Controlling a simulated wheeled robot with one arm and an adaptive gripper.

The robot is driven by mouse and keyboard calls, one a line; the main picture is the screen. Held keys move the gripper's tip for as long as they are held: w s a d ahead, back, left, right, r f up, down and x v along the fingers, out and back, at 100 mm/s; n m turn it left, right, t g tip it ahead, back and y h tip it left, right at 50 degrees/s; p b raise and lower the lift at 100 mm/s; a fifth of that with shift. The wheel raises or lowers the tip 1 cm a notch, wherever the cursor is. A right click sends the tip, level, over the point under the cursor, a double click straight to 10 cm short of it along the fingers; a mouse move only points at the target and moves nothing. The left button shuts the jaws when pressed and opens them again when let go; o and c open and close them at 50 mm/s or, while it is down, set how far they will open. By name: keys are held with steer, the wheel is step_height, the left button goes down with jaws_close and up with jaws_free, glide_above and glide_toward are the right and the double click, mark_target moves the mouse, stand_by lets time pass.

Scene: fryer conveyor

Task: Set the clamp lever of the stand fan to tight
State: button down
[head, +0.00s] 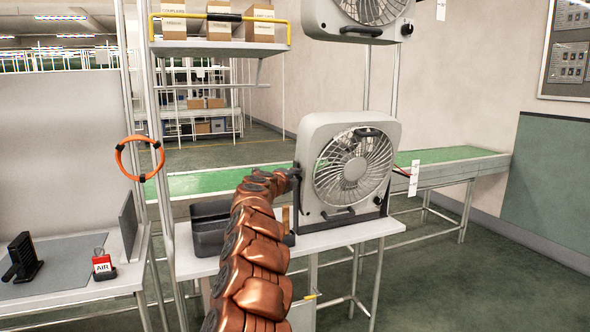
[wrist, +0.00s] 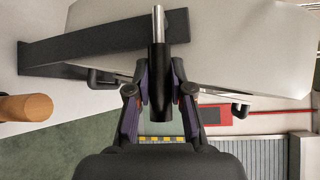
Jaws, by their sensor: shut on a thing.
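The stand fan (head: 350,175) is a grey box fan in a black U-shaped stand (head: 385,190) on a white table. In the wrist view its grey housing (wrist: 240,45) and the black stand arm (wrist: 100,42) are close. The clamp lever (wrist: 158,60) has a black grip and a bare metal end, lying over the stand arm's end. My gripper (wrist: 159,92) is shut on the black grip, one finger on each side. In the head view my arm reaches the fan's left side, where my wrist hides the lever. I cannot tell whether the clamp is tight.
A dark tray (head: 210,228) stands left of the fan on the table (head: 350,232). A wooden cylinder (wrist: 25,107) is at the left in the wrist view. A green conveyor (head: 450,155) runs behind. Another fan (head: 358,15) is above, and an orange ring (head: 120,160) hangs at left.

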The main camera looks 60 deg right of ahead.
steer(key=shift+r+p, duration=0.3)
steer(key=shift+p, duration=0.75)
steer(key=c, duration=1)
jaws_free()
steer(key=shift+f, duration=0.1)
steer(key=shift+a, duration=0.1)
steer(key=shift+r+v, duration=0.2)
steer(key=shift+v, duration=5.7)
